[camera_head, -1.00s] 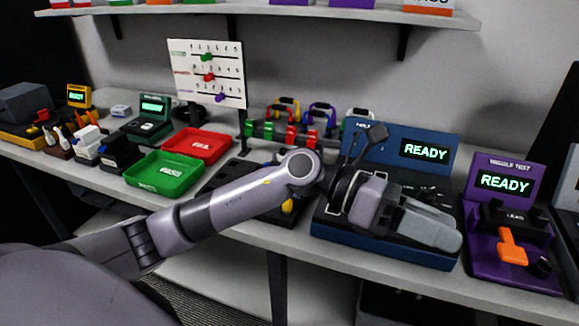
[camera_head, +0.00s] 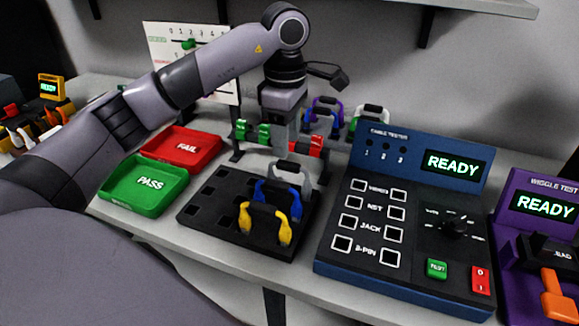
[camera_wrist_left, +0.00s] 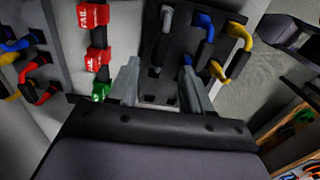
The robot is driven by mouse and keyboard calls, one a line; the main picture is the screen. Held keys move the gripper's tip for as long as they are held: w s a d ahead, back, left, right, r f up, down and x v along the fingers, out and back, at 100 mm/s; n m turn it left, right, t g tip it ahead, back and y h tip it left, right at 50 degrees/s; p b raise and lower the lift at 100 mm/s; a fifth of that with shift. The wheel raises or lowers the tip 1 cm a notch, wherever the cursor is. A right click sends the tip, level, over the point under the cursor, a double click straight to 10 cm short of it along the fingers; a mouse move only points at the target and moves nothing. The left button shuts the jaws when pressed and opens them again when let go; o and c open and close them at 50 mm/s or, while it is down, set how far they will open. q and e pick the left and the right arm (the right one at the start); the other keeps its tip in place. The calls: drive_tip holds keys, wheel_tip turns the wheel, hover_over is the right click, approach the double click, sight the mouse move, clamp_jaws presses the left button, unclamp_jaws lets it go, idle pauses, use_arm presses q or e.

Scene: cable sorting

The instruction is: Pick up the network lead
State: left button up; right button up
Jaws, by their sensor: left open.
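Three bridge-shaped leads stand at the right end of a black slotted tray (camera_head: 205,228): yellow (camera_head: 263,222), blue (camera_head: 279,194) and grey (camera_head: 291,170). No label on them shows which is the network lead. My left gripper (camera_head: 286,148) points down at the grey lead, its fingers partly hard to make out. In the left wrist view my open left gripper (camera_wrist_left: 159,80) has its fingers apart near the grey lead (camera_wrist_left: 164,20). The blue lead (camera_wrist_left: 206,22) and yellow lead (camera_wrist_left: 241,36) lie to the right there. My right gripper is not in view.
The blue cable tester (camera_head: 372,282), reading READY, stands right of the tray. A green PASS tray (camera_head: 120,203) and red FAIL tray (camera_head: 205,138) lie left. A rack with red and green clips (camera_head: 315,146) and more leads stands behind. A purple wiggle tester (camera_head: 512,222) is far right.

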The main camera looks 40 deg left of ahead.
sight(289, 163)
use_arm(q)
drive_tip(key=shift+w+a+f, duration=0.1)
drive_tip(key=shift+f, duration=0.35)
drive_tip(key=f, duration=0.3)
drive_tip(key=f+p, duration=0.1)
drive_tip(key=f, duration=0.1)
drive_tip(key=shift+s+d+f, duration=0.1)
drive_tip(key=shift+s+d, duration=0.1)
drive_tip(key=shift+d, duration=0.2)
drive_tip(key=shift+f, duration=0.45)
clamp_jaws()
